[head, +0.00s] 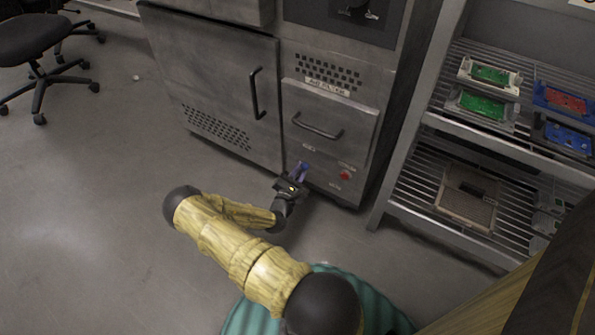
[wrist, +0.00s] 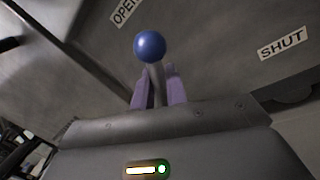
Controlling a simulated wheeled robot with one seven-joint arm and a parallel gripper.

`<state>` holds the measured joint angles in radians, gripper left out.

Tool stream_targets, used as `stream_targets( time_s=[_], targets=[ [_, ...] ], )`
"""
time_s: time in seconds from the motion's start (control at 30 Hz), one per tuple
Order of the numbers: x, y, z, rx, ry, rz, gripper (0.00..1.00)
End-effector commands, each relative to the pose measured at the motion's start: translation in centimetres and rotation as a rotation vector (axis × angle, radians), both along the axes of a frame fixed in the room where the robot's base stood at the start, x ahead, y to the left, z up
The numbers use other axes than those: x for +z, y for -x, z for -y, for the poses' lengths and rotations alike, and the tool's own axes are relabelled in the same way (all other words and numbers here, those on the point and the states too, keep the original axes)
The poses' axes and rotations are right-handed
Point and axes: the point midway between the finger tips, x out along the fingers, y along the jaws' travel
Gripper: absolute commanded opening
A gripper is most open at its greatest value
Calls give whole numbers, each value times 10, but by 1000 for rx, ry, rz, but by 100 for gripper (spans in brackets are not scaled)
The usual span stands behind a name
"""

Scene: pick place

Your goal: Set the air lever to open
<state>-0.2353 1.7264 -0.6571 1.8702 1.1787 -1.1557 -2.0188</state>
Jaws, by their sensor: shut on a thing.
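The air lever (wrist: 149,47) has a blue ball knob on a grey stem and shows in the wrist view. My gripper (wrist: 158,88) has purple fingers that are shut on the stem just below the knob. An OPEN label (wrist: 124,11) is above and left of the knob, and a SHUT label (wrist: 283,43) is to the right. The lever stands nearer to the OPEN label. In the head view my gripper (head: 301,172) is low at the front of the metal cabinet (head: 330,120); the lever is too small to make out there.
A red button (head: 345,175) is on the cabinet front, right of my gripper. A drawer handle (head: 317,126) is above it, and a door handle (head: 256,93) is to the upper left. A wire rack (head: 450,125) with trays stands at the right.

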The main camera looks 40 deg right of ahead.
Motion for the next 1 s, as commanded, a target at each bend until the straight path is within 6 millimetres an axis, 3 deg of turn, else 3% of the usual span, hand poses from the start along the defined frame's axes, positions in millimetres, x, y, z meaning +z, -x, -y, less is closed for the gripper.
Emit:
stream_targets(
  time_s=[0.17, 0.2, 0.3, 0.67, 0.87, 1.0],
  targets=[
    [-1, -3, -2, 8, -2, -3, 0],
    [-1, -3, -2, 8, -2, -3, 16],
    [-1, -3, -2, 8, -2, -2, 32],
    [0, 0, -4, 5, 0, -1, 32],
    [0, 10, -26, 7, -2, -3, 32],
    [-2, 23, -50, 8, -2, -3, 32]
  ],
)
